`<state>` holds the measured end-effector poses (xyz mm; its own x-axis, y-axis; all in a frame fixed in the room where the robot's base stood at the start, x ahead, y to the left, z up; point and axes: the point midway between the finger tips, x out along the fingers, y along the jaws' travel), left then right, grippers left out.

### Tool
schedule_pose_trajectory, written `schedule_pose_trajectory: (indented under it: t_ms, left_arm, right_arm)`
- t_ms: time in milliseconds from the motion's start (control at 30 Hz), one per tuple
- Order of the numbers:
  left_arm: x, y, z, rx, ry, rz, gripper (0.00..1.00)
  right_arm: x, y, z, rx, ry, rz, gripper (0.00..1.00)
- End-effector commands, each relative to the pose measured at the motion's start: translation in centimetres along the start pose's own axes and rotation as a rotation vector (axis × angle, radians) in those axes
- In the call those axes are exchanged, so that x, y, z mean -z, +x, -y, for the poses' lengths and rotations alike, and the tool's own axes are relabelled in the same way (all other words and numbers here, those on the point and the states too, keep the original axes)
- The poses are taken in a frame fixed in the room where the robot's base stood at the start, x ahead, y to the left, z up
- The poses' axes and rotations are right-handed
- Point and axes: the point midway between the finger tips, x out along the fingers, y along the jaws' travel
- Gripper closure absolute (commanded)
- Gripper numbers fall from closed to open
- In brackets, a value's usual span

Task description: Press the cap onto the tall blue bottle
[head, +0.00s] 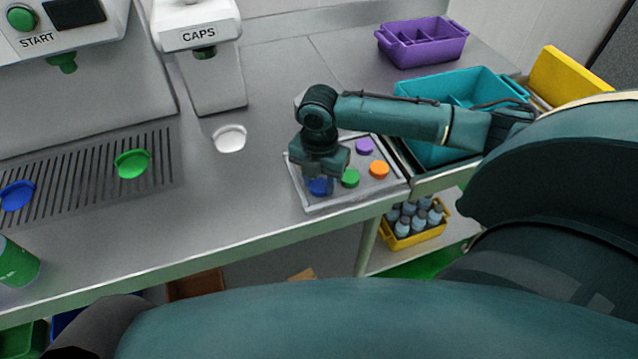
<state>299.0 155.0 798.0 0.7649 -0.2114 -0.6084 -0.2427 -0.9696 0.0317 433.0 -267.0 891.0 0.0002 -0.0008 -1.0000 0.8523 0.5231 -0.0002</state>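A blue cap (322,187) is at the front left of a grey tray (312,207) on the counter. My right gripper (319,178) points down right over this cap and partly hides it. I cannot tell whether its fingers are around the cap or just above it, or whether they are shut. Green (350,178), orange (379,169) and purple (364,146) caps lie in the same tray. No tall blue bottle shows in the head view. My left gripper is not in view.
A blue disc (16,195) and a green disc (132,163) sit on the slotted grate. A green container (16,263) stands at the left edge. A white dish (230,138) lies below the CAPS dispenser (200,60). Teal (450,82) and purple (425,50) bins stand behind my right arm.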

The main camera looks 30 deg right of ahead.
Motion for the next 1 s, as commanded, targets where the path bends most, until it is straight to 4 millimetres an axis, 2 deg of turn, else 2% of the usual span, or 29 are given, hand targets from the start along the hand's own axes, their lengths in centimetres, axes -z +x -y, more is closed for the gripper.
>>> schedule_pose_trajectory:
  t_ms: [167,367,467,800,1000]
  left_arm:
    - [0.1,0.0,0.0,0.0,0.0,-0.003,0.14]
    - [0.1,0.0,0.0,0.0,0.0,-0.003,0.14]
    - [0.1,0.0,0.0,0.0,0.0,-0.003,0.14]
    - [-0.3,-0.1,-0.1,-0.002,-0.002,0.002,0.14]
    - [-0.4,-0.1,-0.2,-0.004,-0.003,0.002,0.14]
  right_arm:
    - [0.0,0.0,0.0,0.0,0.0,0.0,0.83]
    - [0.0,-0.1,0.0,-0.001,0.0,0.001,0.83]
    - [-0.1,-0.9,-0.1,-0.003,0.0,0.001,0.83]
    - [-0.1,-7.4,-0.1,-0.005,0.0,0.002,0.83]
    - [0.0,-9.7,-0.1,-0.001,0.001,0.0,0.83]
